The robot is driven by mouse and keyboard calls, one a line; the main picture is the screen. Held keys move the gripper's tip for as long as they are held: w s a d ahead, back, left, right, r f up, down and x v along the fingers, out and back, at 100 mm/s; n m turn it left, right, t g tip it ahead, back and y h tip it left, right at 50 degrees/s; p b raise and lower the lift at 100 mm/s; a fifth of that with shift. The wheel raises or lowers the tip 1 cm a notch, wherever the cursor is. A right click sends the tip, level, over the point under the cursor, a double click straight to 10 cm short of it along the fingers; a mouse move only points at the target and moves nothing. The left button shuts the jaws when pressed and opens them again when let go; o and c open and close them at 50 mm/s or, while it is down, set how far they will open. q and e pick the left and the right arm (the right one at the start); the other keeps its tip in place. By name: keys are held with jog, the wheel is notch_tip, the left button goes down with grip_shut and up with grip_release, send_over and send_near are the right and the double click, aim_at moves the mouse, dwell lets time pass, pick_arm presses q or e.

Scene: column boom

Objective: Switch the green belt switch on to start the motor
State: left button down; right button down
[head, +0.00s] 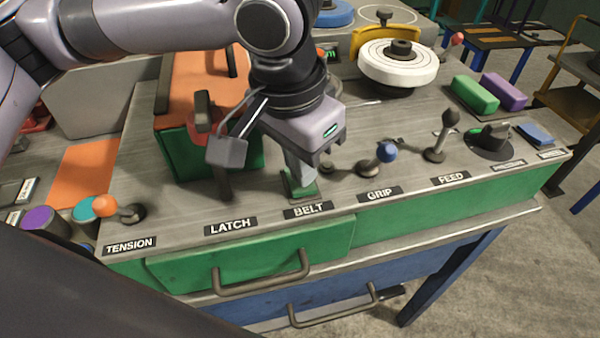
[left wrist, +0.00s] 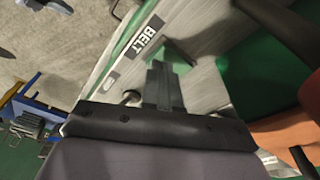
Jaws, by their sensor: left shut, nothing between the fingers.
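The green belt switch (head: 297,187) sits on the grey bench top behind the BELT label (head: 309,210). Its green part also shows in the left wrist view (left wrist: 178,52), just beyond the fingertips. My left gripper (head: 301,186) points down at the switch, its fingers shut with nothing between them. In the left wrist view the closed fingers (left wrist: 158,68) reach toward the switch and cover part of it. I cannot tell whether the fingertips touch it or which way it is set. My right gripper is not in view.
The LATCH lever (head: 222,180) stands close left of my gripper. The blue-knobbed GRIP lever (head: 385,153) and the FEED lever (head: 440,138) stand to the right. An orange-topped green box (head: 175,145) is behind left. A white wheel (head: 398,66) stands at the back.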

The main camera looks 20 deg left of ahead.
pick_arm(q)
jog(key=shift+f, duration=0.65)
notch_tip(320, 180, up, 5)
jog(key=p, duration=0.6)
jog(key=shift+r, duration=0.1)
jog(key=shift+r+p, duration=0.55)
jog(key=shift+r, duration=0.4)
jog(key=shift+s, duration=0.1)
